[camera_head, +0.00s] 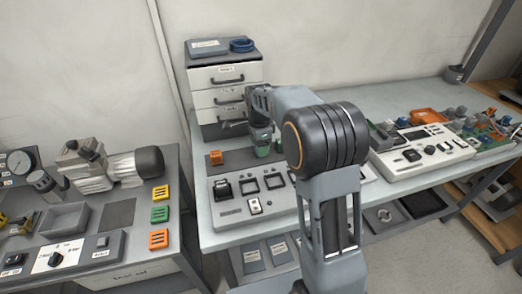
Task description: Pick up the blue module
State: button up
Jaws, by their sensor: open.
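My arm reaches over the middle bench, and my gripper (261,140) is small and far off, pointing down over the back of the light grey panel (230,208). It is open. A green part (262,149) shows right at its tip; I cannot tell whether it is touched. I cannot make out a blue module for certain. Small blue parts (462,110) lie among other pieces at the far right. My arm hides part of the panel and the bench behind it.
An orange block (216,157) stands left of my gripper. A drawer unit (226,95) with a blue ring (242,44) on top stands behind. A white console (420,150) is at right. The left bench holds orange and green modules (160,214) and a grey tray (64,220).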

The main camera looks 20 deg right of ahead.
jog(key=shift+f, duration=0.45)
jog(key=shift+c, duration=0.4)
jog(key=c, duration=0.9)
